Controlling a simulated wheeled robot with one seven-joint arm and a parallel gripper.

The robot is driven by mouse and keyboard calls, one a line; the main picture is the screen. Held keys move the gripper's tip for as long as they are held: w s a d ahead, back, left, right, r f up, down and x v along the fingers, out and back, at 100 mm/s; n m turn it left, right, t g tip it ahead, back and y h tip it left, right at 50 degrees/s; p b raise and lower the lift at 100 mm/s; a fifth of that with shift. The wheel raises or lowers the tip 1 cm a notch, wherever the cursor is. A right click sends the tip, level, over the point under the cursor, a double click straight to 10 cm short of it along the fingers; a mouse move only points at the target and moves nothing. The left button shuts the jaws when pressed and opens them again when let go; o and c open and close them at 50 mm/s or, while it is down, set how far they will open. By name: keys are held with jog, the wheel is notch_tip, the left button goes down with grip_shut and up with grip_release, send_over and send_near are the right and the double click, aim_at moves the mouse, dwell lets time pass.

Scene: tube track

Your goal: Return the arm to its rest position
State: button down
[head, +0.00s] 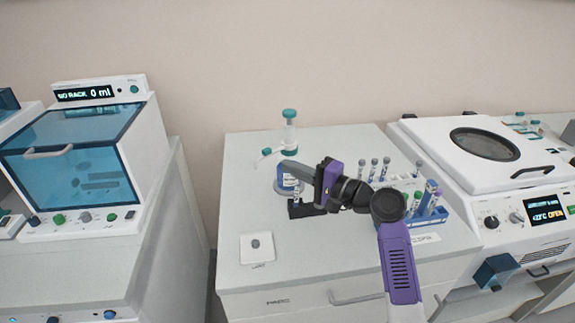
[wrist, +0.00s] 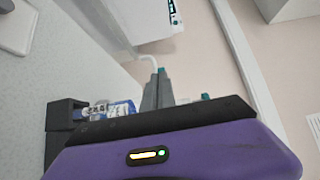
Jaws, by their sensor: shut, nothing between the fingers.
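My gripper (head: 290,167) reaches left over the middle bench from my purple and black arm, with its grey fingers shut and empty. In the wrist view the grey fingers (wrist: 156,88) point up the picture, close together. Just below the gripper a small black stand (head: 302,211) sits on the bench with a tube (head: 296,196) upright in it.
A dispenser bottle (head: 289,130) with teal parts stands behind my gripper. A blue rack (head: 432,216) with several tubes and a pale rack stand right of my wrist. A centrifuge (head: 535,207) is at right, a blue-windowed machine (head: 150,150) at left. The bench's front left (head: 236,215) is mostly clear.

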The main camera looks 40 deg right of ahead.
jog(key=s+b, duration=0.1)
jog(key=s, duration=0.6)
jog(key=shift+s+r, duration=0.15)
jog(key=shift+s, duration=0.2)
jog(key=shift+d, duration=0.1)
jog(key=s+d+h, duration=0.2)
jog(key=d+h, duration=0.4)
jog(key=h, duration=0.1)
jog(key=s+a+f+n+h, duration=0.3)
jog(key=s+a+f, duration=0.2)
jog(key=s+f, duration=0.1)
jog(key=s+a+f+n+g+y, duration=0.1)
jog(key=s+a+n, duration=0.5)
jog(key=s+a, duration=0.6)
jog(key=s+a+f+n+g+y, duration=0.1)
jog(key=s+a+f+n+y, duration=0.2)
jog(key=s+a, duration=0.9)
jog(key=s+n+y, duration=0.1)
jog(key=n+y, duration=0.1)
jog(key=n, duration=0.1)
jog(key=shift+f+n+g+y, duration=0.3)
jog(key=shift+f+n+g, duration=0.1)
